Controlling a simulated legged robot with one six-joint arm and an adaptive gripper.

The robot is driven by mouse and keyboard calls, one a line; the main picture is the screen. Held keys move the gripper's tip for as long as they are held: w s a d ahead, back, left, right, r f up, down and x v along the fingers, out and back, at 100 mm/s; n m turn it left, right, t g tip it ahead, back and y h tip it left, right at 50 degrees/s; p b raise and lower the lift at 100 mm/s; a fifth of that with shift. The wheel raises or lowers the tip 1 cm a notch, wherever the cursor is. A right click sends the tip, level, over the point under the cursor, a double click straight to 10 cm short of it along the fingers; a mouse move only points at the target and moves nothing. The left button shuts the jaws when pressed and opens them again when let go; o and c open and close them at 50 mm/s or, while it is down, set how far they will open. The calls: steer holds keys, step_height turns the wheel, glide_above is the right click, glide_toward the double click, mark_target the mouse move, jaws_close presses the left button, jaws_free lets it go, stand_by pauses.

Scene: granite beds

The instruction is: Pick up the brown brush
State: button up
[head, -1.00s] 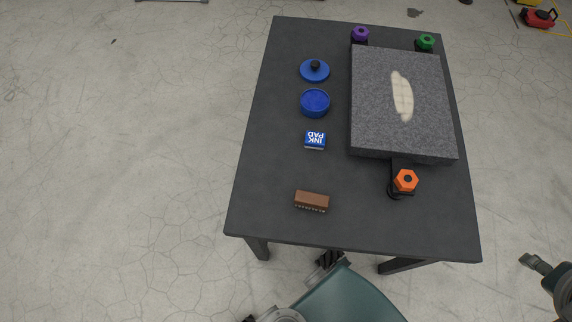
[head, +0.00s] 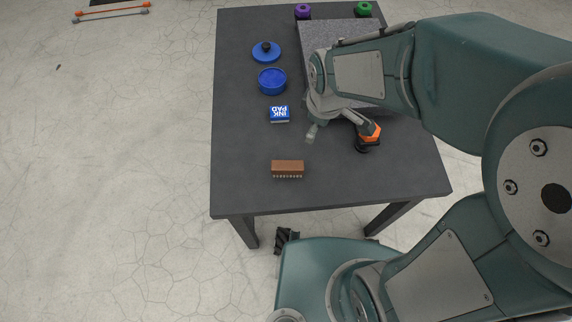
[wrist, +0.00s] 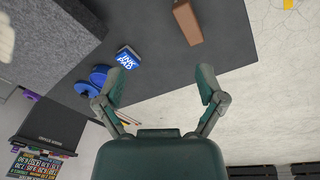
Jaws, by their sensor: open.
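The brown brush (head: 287,169) is a small brown block with pale bristles along its lower edge. It lies on the dark table (head: 240,185) near the front edge, apart from other items. In the wrist view the brush (wrist: 188,22) shows at the top, beyond the fingertips. My gripper (head: 311,133) hangs over the table, behind and slightly right of the brush in the head view. In the wrist view my gripper (wrist: 161,78) has its two fingers spread wide with nothing between them. It is not touching the brush.
A blue ink pad (head: 279,114), an open blue tin (head: 272,81) and its blue lid (head: 266,51) line the table's left side. A grey granite slab (head: 330,33), partly hidden by my arm, lies at right. An orange-topped knob (head: 368,137) stands at its front. Table around the brush is clear.

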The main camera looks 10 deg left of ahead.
mark_target(287, 165)
steer(key=a+f+n, duration=0.1)
steer(key=a+f, duration=0.1)
steer(key=f, duration=0.1)
steer(key=a+f+n+g, duration=0.1)
steer(key=a+f+n, duration=0.1)
steer(key=f, duration=0.1)
steer(key=s+a+f+n, duration=0.1)
steer(key=a+f+n, duration=0.1)
steer(key=f, duration=0.1)
steer(key=shift+f+h, duration=0.3)
steer(key=shift+n, duration=0.3)
steer(key=f, duration=1)
steer(key=shift+s+a+f, duration=0.15)
steer(key=shift+s+f, duration=0.1)
steer(key=shift+f, duration=0.15)
jaws_close()
